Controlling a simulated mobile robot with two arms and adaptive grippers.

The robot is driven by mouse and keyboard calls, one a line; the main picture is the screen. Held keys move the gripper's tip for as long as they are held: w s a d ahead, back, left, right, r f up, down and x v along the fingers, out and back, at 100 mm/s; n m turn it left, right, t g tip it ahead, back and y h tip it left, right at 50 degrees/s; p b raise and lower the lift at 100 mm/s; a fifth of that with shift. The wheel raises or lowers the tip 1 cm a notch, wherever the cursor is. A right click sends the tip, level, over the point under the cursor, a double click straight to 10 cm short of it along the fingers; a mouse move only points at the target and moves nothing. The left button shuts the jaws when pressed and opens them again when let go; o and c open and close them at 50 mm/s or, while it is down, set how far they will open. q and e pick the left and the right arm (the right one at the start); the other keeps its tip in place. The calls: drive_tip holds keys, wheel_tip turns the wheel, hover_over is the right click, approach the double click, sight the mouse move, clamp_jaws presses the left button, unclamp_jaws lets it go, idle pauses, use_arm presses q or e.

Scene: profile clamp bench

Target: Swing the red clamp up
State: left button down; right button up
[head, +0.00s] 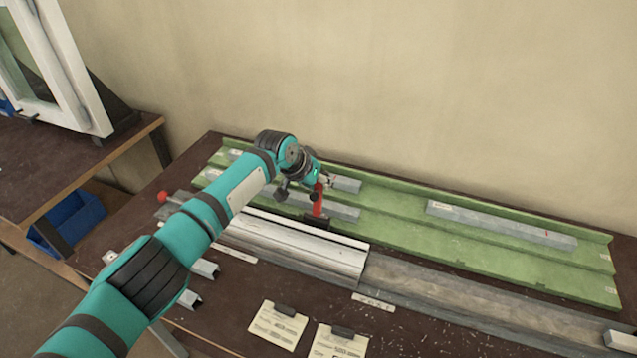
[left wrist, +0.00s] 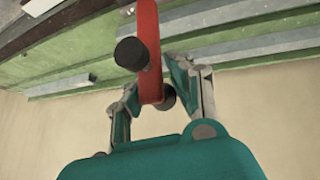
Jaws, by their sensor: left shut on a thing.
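The red clamp (head: 318,203) stands roughly upright at the back edge of the white profile (head: 300,246) in the head view. In the left wrist view the red clamp (left wrist: 149,35) is a long flat bar with a black knob (left wrist: 131,54) on its side and its end between my fingers. My left gripper (head: 316,190) is at the top of the clamp, shut on it. In the left wrist view the fingers of my left gripper (left wrist: 160,98) sit on both sides of the bar's end. My arm hides part of the bench. My right gripper does not show.
A green rack (head: 400,231) with several grey bars, one of them a long bar (head: 500,223), lies behind the clamp. A red knob (head: 162,197) is at the left end. Two note cards (head: 277,327) lie at the front. A blue bin (head: 70,222) stands lower left.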

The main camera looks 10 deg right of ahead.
use_arm(q)
drive_tip(key=shift+w+d+r, duration=0.15)
drive_tip(key=shift+d+r, duration=0.3)
drive_tip(key=shift+r, duration=0.4)
drive_tip(key=c, duration=1.5)
unclamp_jaws()
drive_tip(key=o, duration=0.4)
drive_tip(key=shift+d+f, duration=0.15)
drive_tip(key=shift+d, duration=0.05)
drive_tip(key=shift+o, duration=0.2)
drive_tip(key=shift+a+f, duration=0.2)
drive_tip(key=shift+a+r, duration=0.25)
drive_tip(key=shift+a, duration=0.05)
drive_tip(key=v, duration=1.1)
drive_tip(key=shift+s+r, duration=0.15)
drive_tip(key=shift+s, duration=0.15)
drive_tip(key=shift+d, duration=0.15)
